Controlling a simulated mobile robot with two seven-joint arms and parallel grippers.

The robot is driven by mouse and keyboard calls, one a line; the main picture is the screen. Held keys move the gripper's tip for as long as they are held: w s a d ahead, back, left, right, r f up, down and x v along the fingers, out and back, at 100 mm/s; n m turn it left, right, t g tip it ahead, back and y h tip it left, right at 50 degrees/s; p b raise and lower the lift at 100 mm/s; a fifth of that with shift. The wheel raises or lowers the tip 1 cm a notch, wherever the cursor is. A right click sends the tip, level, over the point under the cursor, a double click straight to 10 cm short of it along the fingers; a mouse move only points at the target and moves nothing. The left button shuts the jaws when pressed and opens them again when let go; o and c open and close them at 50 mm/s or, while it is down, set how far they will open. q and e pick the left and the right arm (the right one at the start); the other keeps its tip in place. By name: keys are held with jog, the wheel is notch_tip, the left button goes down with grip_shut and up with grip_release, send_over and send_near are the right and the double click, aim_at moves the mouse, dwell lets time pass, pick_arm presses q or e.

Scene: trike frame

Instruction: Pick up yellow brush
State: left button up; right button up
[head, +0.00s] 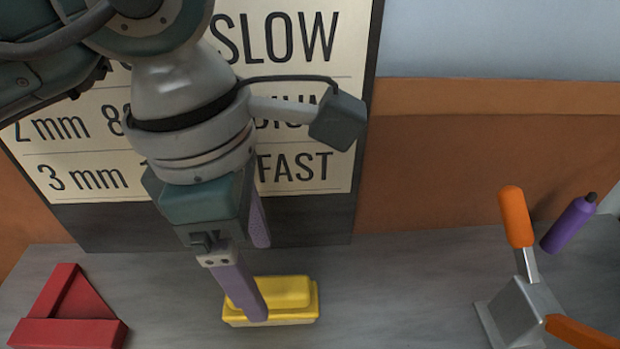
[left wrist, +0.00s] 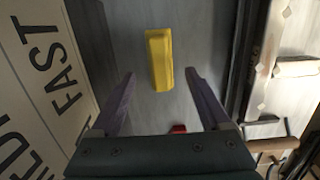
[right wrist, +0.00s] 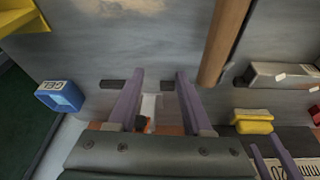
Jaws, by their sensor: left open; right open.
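The yellow brush (head: 287,290) lies on the grey bench top, below and partly behind my left gripper (head: 260,280) in the head view. In the left wrist view the brush (left wrist: 159,60) lies just beyond the open fingertips of my left gripper (left wrist: 160,76), roughly centred between them. Nothing is between the fingers. The brush also shows at the right of the right wrist view (right wrist: 252,121). My right gripper (right wrist: 160,74) is open and shows in its own wrist view, well apart from the brush.
A red angled block (head: 70,315) lies left of the brush. A toggle clamp with orange handles (head: 517,220) and a purple bottle (head: 568,225) are at the right. A lettered board (head: 300,205) stands behind the brush. A blue box (right wrist: 60,96) shows in the right wrist view.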

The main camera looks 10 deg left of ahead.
aim_at(265, 286)
pick_arm(q)
jog(key=shift+s+d+f, duration=0.1)
jog(key=shift+d+f, duration=0.05)
jog(key=shift+f, duration=0.55)
jog(key=f, duration=0.3)
jog(key=f+b, duration=0.1)
jog(key=f, duration=0.1)
jog(key=shift+d+f, duration=0.25)
jog(key=shift+f, duration=0.05)
jog(key=shift+w, duration=0.2)
jog(key=shift+c, duration=0.3)
grip_shut()
